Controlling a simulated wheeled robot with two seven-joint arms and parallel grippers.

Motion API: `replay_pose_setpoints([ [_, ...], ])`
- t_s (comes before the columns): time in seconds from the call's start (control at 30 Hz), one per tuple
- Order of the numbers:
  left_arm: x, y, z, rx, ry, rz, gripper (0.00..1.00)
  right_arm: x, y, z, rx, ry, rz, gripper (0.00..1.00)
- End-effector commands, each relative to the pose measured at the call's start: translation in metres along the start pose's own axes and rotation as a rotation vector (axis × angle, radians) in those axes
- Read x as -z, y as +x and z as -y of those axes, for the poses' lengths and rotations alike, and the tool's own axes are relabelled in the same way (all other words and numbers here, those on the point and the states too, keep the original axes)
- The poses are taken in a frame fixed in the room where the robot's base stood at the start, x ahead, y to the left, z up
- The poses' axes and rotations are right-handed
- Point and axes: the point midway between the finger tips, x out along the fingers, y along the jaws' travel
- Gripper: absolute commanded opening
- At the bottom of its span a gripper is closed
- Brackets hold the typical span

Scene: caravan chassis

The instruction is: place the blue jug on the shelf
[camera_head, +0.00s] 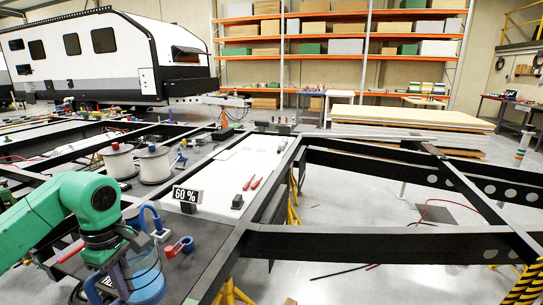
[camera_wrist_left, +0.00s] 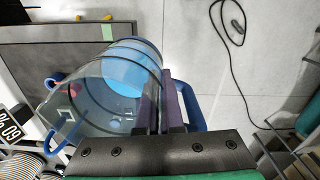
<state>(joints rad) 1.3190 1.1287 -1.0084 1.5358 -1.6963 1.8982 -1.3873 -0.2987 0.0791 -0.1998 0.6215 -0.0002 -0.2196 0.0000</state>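The blue jug (camera_head: 148,287) has a clear body, a blue base and a blue handle. It is at the lower left of the head view, beside the dark worktop's front edge. It fills the left half of the left wrist view (camera_wrist_left: 95,95), lying aslant there. An orange-beamed shelf rack (camera_head: 325,14) stands along the far wall. My right gripper is out of view.
Black chassis beams (camera_head: 380,242) cross the right side. Stacked boards (camera_head: 410,117) lie before the rack. A cable (camera_wrist_left: 230,40) lies on the floor.

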Motion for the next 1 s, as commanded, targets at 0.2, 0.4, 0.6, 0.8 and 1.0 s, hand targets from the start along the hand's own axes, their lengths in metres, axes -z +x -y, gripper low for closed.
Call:
replay_pose_setpoints([
  [0.2,-0.026,0.047,0.002,0.004,0.326,0.002,0.0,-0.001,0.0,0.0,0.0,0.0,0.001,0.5],
  [0.4,-0.061,0.096,0.011,0.003,0.708,0.005,0.0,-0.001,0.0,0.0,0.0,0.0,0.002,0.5],
  [0.6,-0.102,0.141,0.03,0.0,1.107,0.006,0.0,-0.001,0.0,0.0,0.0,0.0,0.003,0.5],
  [0.8,-0.129,0.165,0.045,-0.001,1.353,0.004,0.0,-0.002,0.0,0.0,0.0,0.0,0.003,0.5],
  [1.0,-0.135,0.17,0.048,-0.003,1.405,0.002,0.0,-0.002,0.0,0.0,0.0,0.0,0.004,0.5],
])
